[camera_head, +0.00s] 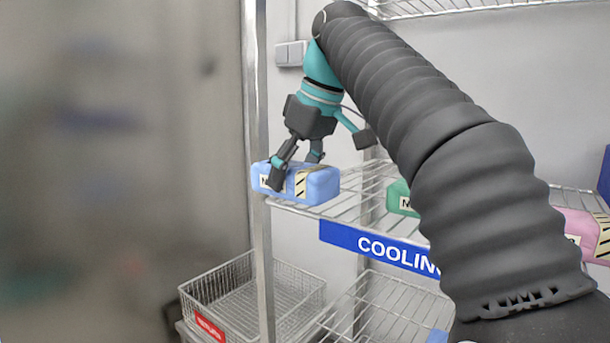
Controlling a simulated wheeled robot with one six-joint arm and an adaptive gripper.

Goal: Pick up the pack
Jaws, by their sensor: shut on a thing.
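A light blue pack (322,187) with a white label and a yellow-black striped band is at the left end of the wire shelf (345,209). My gripper (296,172) reaches down over it from above, with one finger against its front face and another behind it. It is shut on the blue pack. The pack looks level and at about shelf height; I cannot tell whether its underside touches the wires.
A green pack (399,197) and a pink pack (580,232) sit further right on the shelf, partly behind my arm. An empty wire basket (250,295) with a red label is below. A blue "COOLING" sign (375,247) hangs on the shelf edge.

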